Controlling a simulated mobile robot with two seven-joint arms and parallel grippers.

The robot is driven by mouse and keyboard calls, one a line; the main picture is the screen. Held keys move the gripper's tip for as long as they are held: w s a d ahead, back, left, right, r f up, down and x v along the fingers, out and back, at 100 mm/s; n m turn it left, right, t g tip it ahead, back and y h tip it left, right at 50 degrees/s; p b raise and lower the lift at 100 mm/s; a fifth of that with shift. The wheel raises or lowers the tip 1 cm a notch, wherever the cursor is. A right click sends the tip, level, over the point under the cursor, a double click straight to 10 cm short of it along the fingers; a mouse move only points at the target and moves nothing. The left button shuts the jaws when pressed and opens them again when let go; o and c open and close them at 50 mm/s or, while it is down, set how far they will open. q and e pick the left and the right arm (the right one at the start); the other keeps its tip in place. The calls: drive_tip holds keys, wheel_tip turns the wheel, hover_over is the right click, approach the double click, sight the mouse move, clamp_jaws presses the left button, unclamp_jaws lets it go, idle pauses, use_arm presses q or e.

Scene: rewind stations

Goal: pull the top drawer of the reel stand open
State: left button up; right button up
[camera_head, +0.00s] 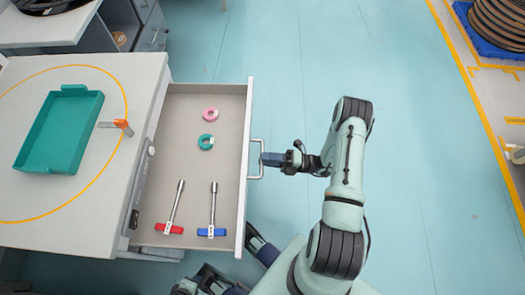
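The reel stand's top drawer (219,106) is pulled well out to the right of the stand, and its inside shows. Its bar handle (257,142) is on the drawer's right-hand front. My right gripper (264,159) is at the middle of the handle, with its fingers close together and appearing shut on the bar. A pink ring (210,114), a teal ring (206,142), a red-handled tool (170,228) and a blue-handled tool (212,231) lie in the drawer. Dark parts at the bottom edge may include my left gripper, but its fingers cannot be made out.
A green tray (60,132) and a small orange-and-grey item (122,126) are on the stand's top (75,236). Another cabinet (47,31) is at the upper left. A large reel (500,20) is on a blue base at the upper right. The floor right of my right arm is clear.

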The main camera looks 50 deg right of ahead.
drive_tip(key=v, duration=1.1)
